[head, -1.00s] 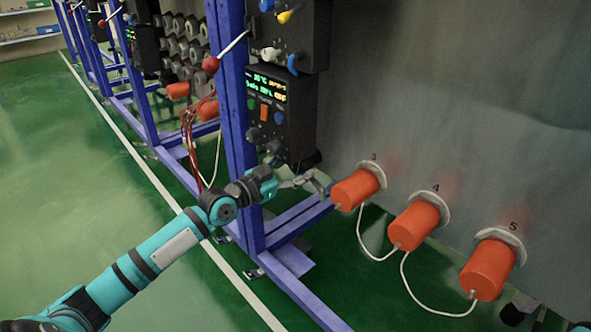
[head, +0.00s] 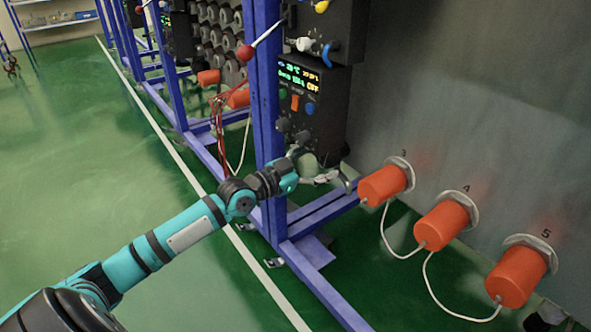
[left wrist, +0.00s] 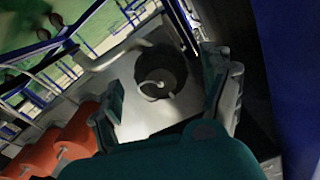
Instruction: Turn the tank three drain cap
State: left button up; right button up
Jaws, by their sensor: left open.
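The tank three drain cap (head: 384,185) is an orange cylinder under the number 3 in the head view, on a round pale flange in the grey tank wall. A white cord hangs from it. My left gripper (head: 327,174) is open, just left of this cap and apart from it, by the blue frame. In the left wrist view, the open jaws (left wrist: 168,98) have a dark round part with a pale ring (left wrist: 160,76) between them in the picture. Orange caps (left wrist: 72,137) show outside the jaws at lower left. My right gripper is not seen.
Two more orange caps, under number 4 (head: 441,226) and number 5 (head: 515,277), stand right of cap three. A blue post (head: 266,110) and a black control box (head: 305,100) with a lit display are close to my left arm. Green floor lies open at left.

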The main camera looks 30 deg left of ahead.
pick_arm(q)
jog(key=v, duration=1)
jog(key=shift+s, duration=0.15)
jog(key=shift+a, duration=0.1)
